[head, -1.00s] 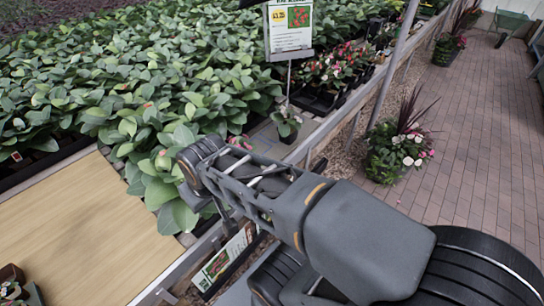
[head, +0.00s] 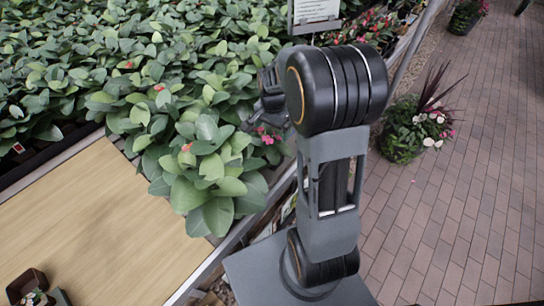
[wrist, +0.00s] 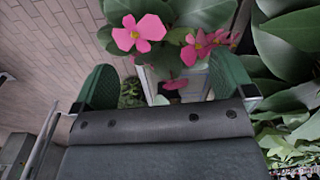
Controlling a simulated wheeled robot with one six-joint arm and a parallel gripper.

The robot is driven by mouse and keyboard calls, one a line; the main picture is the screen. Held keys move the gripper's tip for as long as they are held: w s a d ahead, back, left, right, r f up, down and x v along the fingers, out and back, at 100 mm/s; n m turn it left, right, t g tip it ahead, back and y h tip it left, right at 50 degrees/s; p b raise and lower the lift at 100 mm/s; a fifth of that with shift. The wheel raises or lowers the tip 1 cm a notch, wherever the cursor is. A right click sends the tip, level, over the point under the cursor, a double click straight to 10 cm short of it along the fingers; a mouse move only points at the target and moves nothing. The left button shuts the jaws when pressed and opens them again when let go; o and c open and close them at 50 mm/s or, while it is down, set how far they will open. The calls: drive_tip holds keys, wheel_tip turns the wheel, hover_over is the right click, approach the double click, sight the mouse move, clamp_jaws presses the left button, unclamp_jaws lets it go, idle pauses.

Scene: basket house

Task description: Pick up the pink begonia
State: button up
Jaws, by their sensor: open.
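The pink begonia (wrist: 140,33) shows in the wrist view as several pink flowers with yellow centres and green leaves, at the top middle, ahead of the fingers. In the head view its pink flowers (head: 268,137) show beside the large green foliage, left of my arm. My gripper (wrist: 164,70) is open, with its two green-padded fingers apart on either side of the lower bloom in the picture. Whether any petal touches a finger, I cannot tell. The begonia's pot is mostly hidden. In the head view my arm covers much of the gripper.
Dense leafy plants (head: 150,75) fill the bench at the left. A planter with spiky red leaves and white flowers (head: 415,130) stands on the brick floor (head: 470,200), which is otherwise largely clear.

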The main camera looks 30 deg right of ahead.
drive_tip(key=m, duration=0.1)
hover_over(273, 153)
wheel_tip(273, 153, down, 9)
drive_tip(key=shift+f, duration=0.2)
drive_tip(key=shift+a+f+p, duration=0.1)
drive_tip(key=shift+f+p, duration=0.55)
drive_tip(key=shift+f, duration=2.4)
drive_tip(key=shift+c, duration=0.5)
drive_tip(key=c, duration=0.7)
drive_tip(key=shift+r, duration=0.1)
